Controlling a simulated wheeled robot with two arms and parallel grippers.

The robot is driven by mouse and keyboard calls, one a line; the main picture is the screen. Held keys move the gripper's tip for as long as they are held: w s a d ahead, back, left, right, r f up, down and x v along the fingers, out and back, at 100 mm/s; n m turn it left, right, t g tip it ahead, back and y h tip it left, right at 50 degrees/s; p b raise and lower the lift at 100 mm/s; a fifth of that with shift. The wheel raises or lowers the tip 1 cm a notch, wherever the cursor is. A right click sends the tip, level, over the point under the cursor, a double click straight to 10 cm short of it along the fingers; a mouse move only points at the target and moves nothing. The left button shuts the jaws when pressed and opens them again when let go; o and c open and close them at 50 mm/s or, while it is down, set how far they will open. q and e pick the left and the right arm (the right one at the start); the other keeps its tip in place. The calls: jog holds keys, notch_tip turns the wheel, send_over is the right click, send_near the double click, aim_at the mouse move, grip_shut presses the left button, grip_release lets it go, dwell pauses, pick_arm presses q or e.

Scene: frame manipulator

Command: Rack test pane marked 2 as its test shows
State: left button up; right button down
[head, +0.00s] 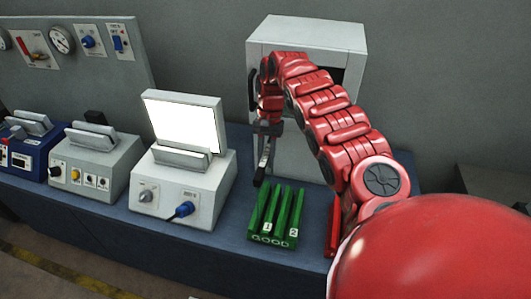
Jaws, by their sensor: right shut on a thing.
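My right gripper (267,138) is in front of the grey cabinet, above and behind the green rack. It is shut on a thin, dark grey piece (263,165) that hangs down, seen nearly edge-on. It looks like a test pane, but no mark on it can be read. The green rack (272,239) is marked GOOD and has upright slots with small white number labels. A red rack (333,226) stands to its right, mostly hidden by my right arm. A tester with a lit white screen (182,122) stands to the left. My left gripper is not in view.
The grey cabinet (305,32) stands behind my right arm, with a dark opening partly showing. More instruments, a grey one (95,165) and a blue one (25,158), stand at the left below a gauge panel (90,62). The blue bench (215,239) is bare along its front.

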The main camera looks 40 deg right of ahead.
aim_at(266, 186)
jog(key=shift+s+a+f, duration=0.1)
jog(key=shift+s+f, duration=0.1)
jog(key=shift+f, duration=0.35)
jog(key=f+b, duration=0.1)
jog(key=f, duration=0.1)
jog(key=f+b, duration=0.1)
jog(key=f, duration=0.2)
jog(key=f+b, duration=0.1)
jog(key=f, duration=0.2)
jog(key=shift+w+f+b, duration=0.15)
jog(key=shift+w+b, duration=0.1)
jog(key=shift+b, duration=0.05)
notch_tip(266, 186, down, 2)
jog(key=shift+b, duration=0.55)
jog(key=shift+f, duration=0.5)
jog(key=shift+f+b, duration=0.45)
jog(key=shift+f, duration=0.1)
